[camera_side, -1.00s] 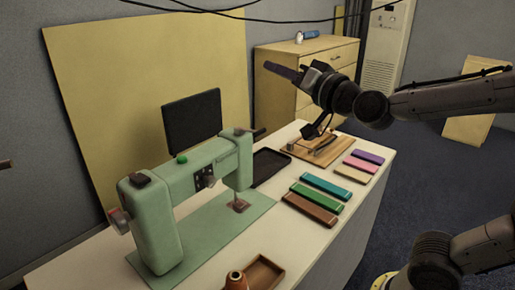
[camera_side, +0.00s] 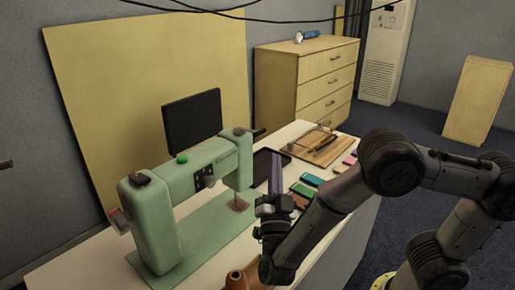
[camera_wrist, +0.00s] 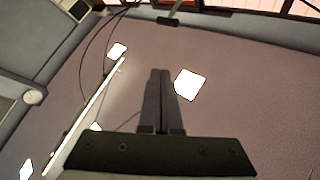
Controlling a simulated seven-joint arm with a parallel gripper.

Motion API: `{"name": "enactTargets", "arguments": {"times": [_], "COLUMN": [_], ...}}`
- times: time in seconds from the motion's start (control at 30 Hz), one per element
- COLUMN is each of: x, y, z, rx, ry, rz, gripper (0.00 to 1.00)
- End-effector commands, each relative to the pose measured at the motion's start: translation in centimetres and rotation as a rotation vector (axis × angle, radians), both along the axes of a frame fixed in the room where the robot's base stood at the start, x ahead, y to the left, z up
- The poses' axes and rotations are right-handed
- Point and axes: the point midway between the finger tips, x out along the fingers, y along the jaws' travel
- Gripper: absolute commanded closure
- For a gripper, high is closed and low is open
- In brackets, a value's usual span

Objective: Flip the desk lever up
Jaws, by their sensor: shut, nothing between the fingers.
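A wooden board (camera_side: 312,155) lies at the far end of the table, with a small metal lever device (camera_side: 325,141) on it. The device is small in the side view, and I cannot tell clearly how its lever stands. My gripper (camera_side: 275,158) is well in front of the board, to the right of the green sewing machine. Its fingers point up and are apart from the board and lever. In the wrist view the fingers (camera_wrist: 160,75) are together and empty, against what looks like the ceiling; no lever shows there.
The green sewing machine (camera_side: 158,228) fills the table's left part. A dark tray (camera_side: 262,160) stands behind my fingers. Several coloured bars, including a teal one (camera_side: 312,179), lie before the board, partly hidden by my arm.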

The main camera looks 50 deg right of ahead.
Motion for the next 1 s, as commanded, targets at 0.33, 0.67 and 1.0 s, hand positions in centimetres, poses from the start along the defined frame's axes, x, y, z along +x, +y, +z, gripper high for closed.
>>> {"name": "enactTargets", "arguments": {"times": [0.33, 0.67, 1.0], "x": [-1.6, -1.6, 0.6], "y": [4.1, 4.2, 2.3], "z": [-6.6, -6.5, -5.0], "rx": [-0.109, -0.108, -0.104], "ry": [0.138, 0.136, 0.134], "rz": [0.119, 0.122, 0.117], "gripper": [1.0, 1.0, 1.0]}}
